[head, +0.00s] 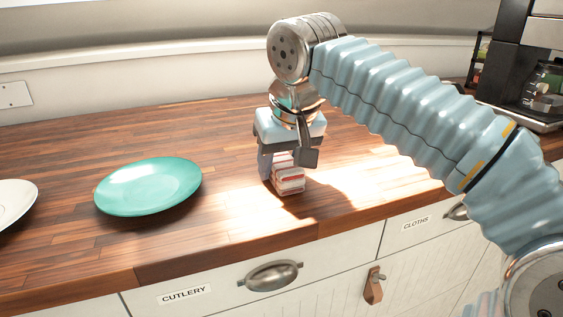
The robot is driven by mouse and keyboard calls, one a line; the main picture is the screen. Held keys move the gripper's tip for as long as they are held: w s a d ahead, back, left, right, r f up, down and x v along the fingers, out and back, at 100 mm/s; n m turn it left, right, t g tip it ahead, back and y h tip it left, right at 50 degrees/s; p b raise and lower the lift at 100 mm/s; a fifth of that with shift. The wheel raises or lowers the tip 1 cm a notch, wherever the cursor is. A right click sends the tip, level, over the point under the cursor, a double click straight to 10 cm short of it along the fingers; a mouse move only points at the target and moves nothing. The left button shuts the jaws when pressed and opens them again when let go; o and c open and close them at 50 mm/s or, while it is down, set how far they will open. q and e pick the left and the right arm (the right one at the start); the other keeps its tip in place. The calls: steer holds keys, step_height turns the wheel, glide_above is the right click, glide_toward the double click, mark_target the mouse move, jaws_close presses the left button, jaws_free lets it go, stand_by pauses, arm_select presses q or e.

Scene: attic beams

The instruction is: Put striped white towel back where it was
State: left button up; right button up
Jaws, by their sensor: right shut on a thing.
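The striped white towel (288,180) is a small folded bundle with red stripes, in the head view on the wooden counter or just above it; I cannot tell which. My right gripper (287,165) points down and is shut on the towel, and its fingers hide part of it. My left gripper is not in view. A drawer labelled CLOTHS (416,224) is at the right under the counter, and it is closed.
A teal plate (148,186) lies on the wooden counter (75,255) left of the towel. Part of a white plate (12,202) shows at the left edge. A closed drawer labelled CUTLERY (225,285) is below. A coffee machine (520,65) stands at the back right.

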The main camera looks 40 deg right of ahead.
steer(key=shift+f, duration=0.15)
steer(key=o, duration=0.9)
steer(key=shift+o, duration=0.2)
steer(key=shift+r, duration=0.55)
steer(key=p+v, duration=0.1)
steer(key=v, duration=1)
steer(key=shift+s, duration=0.2)
steer(key=shift+a+r, duration=0.1)
